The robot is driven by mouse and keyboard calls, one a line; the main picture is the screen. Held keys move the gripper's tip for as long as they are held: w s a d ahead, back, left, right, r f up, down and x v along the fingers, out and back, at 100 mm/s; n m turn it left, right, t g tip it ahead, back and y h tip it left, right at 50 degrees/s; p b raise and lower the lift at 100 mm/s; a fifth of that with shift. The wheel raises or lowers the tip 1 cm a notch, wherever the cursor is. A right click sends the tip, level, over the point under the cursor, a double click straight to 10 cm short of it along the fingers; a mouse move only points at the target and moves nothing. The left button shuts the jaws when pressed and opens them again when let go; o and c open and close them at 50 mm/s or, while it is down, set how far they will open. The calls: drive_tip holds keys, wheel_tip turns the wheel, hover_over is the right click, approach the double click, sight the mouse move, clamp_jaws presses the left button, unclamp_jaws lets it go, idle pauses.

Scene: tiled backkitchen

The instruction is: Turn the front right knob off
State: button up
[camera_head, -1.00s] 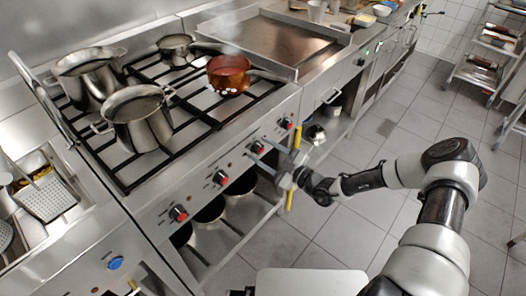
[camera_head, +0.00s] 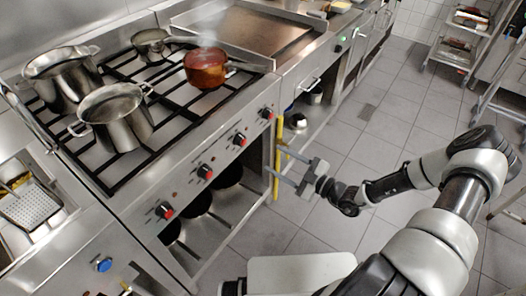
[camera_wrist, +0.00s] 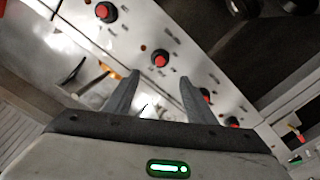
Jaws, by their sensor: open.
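A row of several dark knobs with red faces runs along the steel stove's front panel: the nearest knob (camera_head: 165,210), a second knob (camera_head: 205,172), a third knob (camera_head: 240,139) and the farthest knob (camera_head: 266,113). Their exact pointer angles are too small to read. My gripper (camera_head: 277,161) is open and empty, in front of the panel near its far end and apart from the knobs. In the wrist view my gripper (camera_wrist: 158,77) has its fingers spread. A red knob (camera_wrist: 160,59) shows beyond the gap; another (camera_wrist: 205,95) is partly hidden behind the right finger.
A red pan (camera_head: 205,72) with faint steam and several metal pots, including a tall pot (camera_head: 117,118), stand on the black grates. Dark pans sit on the shelf below. A yellow upright pipe (camera_head: 280,140) is close to my gripper. The tiled floor (camera_head: 375,155) is largely clear.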

drive_tip(key=shift+v, duration=1.95)
